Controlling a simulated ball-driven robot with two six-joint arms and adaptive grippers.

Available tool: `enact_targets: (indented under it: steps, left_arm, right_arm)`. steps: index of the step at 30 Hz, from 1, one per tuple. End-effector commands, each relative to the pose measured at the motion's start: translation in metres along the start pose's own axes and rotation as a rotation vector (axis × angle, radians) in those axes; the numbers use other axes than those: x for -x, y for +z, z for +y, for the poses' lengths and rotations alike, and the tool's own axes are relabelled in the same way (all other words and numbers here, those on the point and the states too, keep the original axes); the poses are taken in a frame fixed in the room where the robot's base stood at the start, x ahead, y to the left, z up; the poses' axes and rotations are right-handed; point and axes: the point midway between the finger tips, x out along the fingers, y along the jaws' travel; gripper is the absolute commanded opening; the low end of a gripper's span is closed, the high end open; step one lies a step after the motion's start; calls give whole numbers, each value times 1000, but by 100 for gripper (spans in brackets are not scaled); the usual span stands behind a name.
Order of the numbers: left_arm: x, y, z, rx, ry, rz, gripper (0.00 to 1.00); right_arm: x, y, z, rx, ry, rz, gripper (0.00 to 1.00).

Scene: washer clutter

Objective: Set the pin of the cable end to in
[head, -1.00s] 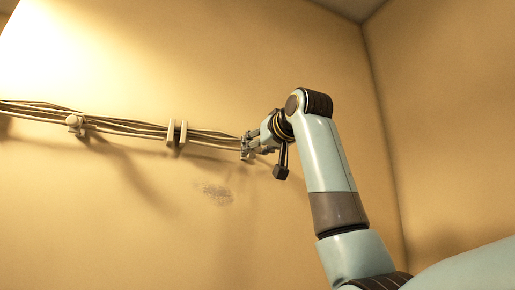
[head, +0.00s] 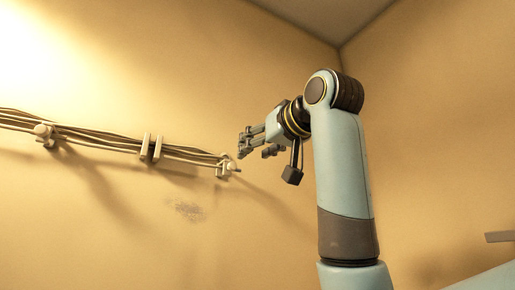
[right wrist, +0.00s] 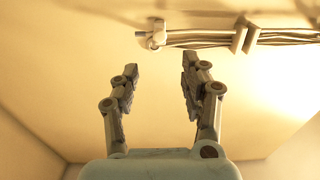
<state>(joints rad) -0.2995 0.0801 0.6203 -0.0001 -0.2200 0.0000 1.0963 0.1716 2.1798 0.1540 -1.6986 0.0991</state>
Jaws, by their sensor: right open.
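The cable end (head: 226,168) is a pale clamp-like fitting with a short pin at the right end of the cable bundle on the wall. In the right wrist view the cable end (right wrist: 156,36) shows at the top, with a small dark tip at its left side. How far in the pin sits is too small to tell. My right gripper (head: 256,148) is open and empty, just right of the cable end in the head view. In the right wrist view its two fingers (right wrist: 160,66) stand apart, with the cable end beyond their tips. My left gripper is not in view.
The cable bundle (head: 98,144) runs left along the tan wall. A double bracket (head: 151,148) and a round-headed clamp (head: 43,131) hold it. A dark scuff (head: 188,211) marks the wall below. The wall meets another at a corner on the right.

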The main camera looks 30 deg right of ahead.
Motion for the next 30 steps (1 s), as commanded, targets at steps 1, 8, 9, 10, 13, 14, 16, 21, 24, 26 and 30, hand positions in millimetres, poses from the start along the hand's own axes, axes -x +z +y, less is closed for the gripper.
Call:
enact_targets:
  steps: [1, 8, 9, 10, 13, 14, 16, 21, 24, 26, 30]
  left_arm:
    - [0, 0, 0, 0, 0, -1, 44]
    - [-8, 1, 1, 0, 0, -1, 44]
    - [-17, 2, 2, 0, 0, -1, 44]
    - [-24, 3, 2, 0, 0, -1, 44]
    - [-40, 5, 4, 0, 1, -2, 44]
    - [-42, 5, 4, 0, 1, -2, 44]
    - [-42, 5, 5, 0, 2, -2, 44]
    - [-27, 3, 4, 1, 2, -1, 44]
    - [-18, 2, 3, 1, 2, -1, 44]
    - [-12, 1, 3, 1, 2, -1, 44]
    - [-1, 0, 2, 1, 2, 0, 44]
  right_arm:
    - [0, 0, 0, 0, 0, 0, 45]
    - [0, 2, 0, 0, 0, 2, 45]
    - [0, 4, 0, 0, 0, 3, 45]
    - [0, 5, 0, 0, 0, 5, 45]
    - [1, 6, 0, 0, 0, 3, 45]
    - [1, 5, 0, 0, 0, 2, 45]
    - [-2, 3, 0, 0, 0, 0, 45]
    - [-23, -2, 0, -1, -1, -4, 45]
    - [-44, -3, 0, 0, 0, -6, 45]
    - [-56, -3, 0, 0, 0, -6, 45]
    - [-82, -3, 0, 0, -1, -4, 45]
